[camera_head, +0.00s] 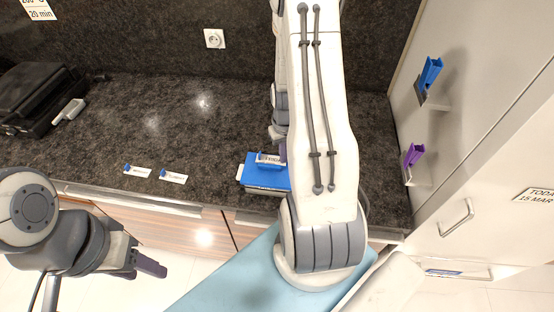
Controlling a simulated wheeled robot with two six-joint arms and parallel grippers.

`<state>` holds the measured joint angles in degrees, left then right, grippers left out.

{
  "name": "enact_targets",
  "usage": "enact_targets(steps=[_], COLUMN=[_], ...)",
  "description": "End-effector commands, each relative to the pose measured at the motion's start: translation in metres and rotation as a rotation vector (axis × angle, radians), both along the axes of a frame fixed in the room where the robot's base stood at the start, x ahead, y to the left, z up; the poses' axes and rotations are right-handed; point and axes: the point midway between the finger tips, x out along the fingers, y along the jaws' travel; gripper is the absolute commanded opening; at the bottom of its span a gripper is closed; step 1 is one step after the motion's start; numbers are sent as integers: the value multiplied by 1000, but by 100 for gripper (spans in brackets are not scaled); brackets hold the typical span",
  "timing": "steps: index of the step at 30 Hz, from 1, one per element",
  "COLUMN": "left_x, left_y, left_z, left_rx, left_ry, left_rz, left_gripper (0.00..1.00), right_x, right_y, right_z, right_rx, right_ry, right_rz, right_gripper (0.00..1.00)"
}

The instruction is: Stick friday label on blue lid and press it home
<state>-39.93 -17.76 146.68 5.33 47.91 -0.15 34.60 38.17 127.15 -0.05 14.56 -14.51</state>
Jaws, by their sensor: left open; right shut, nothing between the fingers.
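The blue lid (252,180) tops a container on the counter near its front edge, with a white part showing at its left. A white label with dark lettering (270,160) and a blue edge sits at the back of the lid; its lettering is only partly readable, and I cannot tell whether it lies flat. My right gripper (282,152) is shut and empty, right at this label, partly hidden by my arm. My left gripper (150,267) is open and empty, low in front of the counter. Two more labels (137,171) (173,177) with blue tabs lie on the counter, their words too small to read.
A black case (35,100) stands at the back left of the dark counter (170,120). A blue clip (430,75) and a purple clip (413,155) are on the right-hand white panel. A wall socket (214,38) is behind. The counter's middle left is clear.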

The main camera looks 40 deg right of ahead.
Motion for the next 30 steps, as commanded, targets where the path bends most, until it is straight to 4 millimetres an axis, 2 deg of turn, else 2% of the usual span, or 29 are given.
enact_targets(steps=[10, 24, 30], left_x=[0, 0, 0], left_y=[0, 0, 0], left_z=[-1, 4, 4], left_rx=[0, 0, 0], left_ry=[0, 0, 0], left_rz=[0, 0, 0], left_gripper=[50, 50, 50], right_x=[0, 20, 22], right_y=[4, 20, 21], right_z=[-3, -1, 0], right_rx=[4, 4, 3], right_ry=[6, 5, 4], right_rz=[1, 2, 0], right_gripper=[0, 0, 0])
